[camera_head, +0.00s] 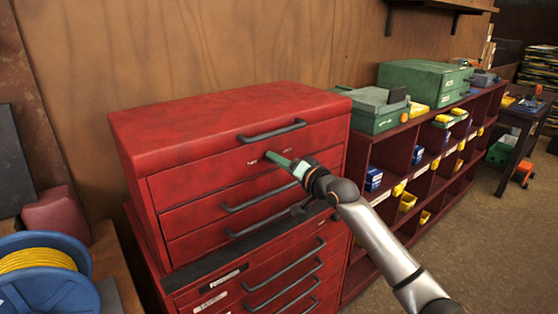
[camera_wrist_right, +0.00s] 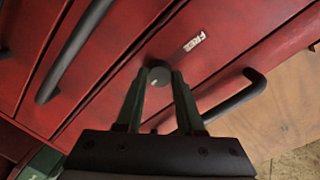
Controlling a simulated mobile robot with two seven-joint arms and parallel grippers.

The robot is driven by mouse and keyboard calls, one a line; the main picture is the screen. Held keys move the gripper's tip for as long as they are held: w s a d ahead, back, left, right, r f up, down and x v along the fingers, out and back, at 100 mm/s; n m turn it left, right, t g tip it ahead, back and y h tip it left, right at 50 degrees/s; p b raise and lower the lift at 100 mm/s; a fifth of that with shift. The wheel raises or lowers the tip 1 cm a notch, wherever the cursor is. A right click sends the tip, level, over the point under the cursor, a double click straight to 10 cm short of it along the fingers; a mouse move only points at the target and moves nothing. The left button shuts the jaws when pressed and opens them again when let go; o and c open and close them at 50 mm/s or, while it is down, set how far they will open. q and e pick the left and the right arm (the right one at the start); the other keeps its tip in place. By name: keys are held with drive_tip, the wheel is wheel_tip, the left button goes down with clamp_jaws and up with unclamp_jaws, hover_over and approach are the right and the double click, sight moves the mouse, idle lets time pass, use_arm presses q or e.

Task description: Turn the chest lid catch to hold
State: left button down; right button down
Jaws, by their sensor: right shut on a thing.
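The red tool chest (camera_head: 185,190) stands against the wooden wall with its lid (camera_head: 220,118) down. A dark lid catch knob (camera_wrist_right: 158,76) with a pale mark sits on the red front, next to a pale label that reads FREE (camera_wrist_right: 194,42). My right gripper (camera_head: 272,156) reaches the upper front of the chest from the right; its green fingers also show in the right wrist view (camera_wrist_right: 158,90). They are shut on the catch, one finger on each side. In the head view the fingers hide most of the catch. My left gripper is in neither view.
A dark lid handle (camera_head: 272,131) is just above my right gripper, and drawer handles (camera_head: 258,200) stick out below it. A red shelf unit (camera_head: 400,165) with bins and green cases (camera_head: 425,82) stands to the right. A blue cable reel (camera_head: 45,290) is at lower left.

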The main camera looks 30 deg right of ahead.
drive_tip(key=shift+m, duration=0.4)
drive_tip(key=c, duration=0.5)
unclamp_jaws()
drive_tip(key=s, duration=0.4)
drive_tip(key=s+b, duration=0.1)
drive_tip(key=s, duration=0.3)
drive_tip(key=s+d+b, duration=0.1)
drive_tip(key=s, duration=0.3)
drive_tip(key=shift+s+r, duration=0.25)
drive_tip(key=shift+r, duration=0.15)
